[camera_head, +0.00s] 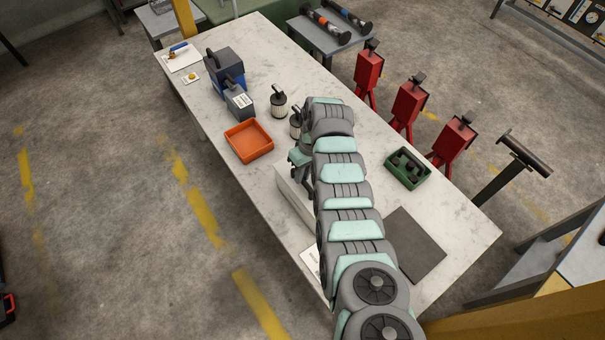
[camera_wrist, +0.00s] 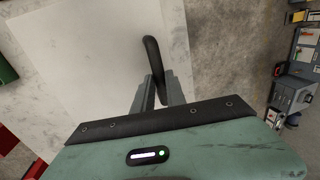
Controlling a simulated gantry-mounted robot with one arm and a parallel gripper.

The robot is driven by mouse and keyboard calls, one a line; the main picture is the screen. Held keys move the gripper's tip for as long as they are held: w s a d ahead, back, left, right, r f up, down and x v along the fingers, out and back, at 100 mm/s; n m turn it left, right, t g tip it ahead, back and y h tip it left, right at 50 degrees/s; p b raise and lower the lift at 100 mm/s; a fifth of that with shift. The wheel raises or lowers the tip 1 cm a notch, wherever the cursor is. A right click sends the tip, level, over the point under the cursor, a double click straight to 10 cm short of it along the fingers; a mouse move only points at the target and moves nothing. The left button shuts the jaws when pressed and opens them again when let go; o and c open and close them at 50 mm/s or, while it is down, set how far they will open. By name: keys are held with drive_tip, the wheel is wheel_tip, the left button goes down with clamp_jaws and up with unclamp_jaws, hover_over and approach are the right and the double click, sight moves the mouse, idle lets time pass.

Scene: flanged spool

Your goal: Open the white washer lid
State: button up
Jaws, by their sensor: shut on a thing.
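The white washer (camera_head: 293,199) stands on the table, mostly hidden behind my arm in the head view. In the wrist view its white lid (camera_wrist: 85,60) is a broad flat panel on the left and middle. A curved black handle (camera_wrist: 153,55) is at the right part of that panel. My gripper (camera_wrist: 158,80) is shut on the black handle, with one finger on either side of its lower end. In the head view my gripper (camera_head: 299,160) is beside the washer, partly covered by my arm. I cannot tell whether the lid is raised.
An orange tray (camera_head: 249,141), two small ribbed canisters (camera_head: 279,105) and a dark blue box (camera_head: 226,72) stand left of my arm. A green bin (camera_head: 407,169) and a dark mat (camera_head: 414,245) lie to its right. Red stands (camera_head: 408,103) line the table's right edge.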

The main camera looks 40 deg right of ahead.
clamp_jaws()
idle(0.4)
drive_tip(key=shift+w+f+b, duration=0.1)
drive_tip(key=shift+f+b, duration=0.05)
drive_tip(key=shift+b, duration=0.7)
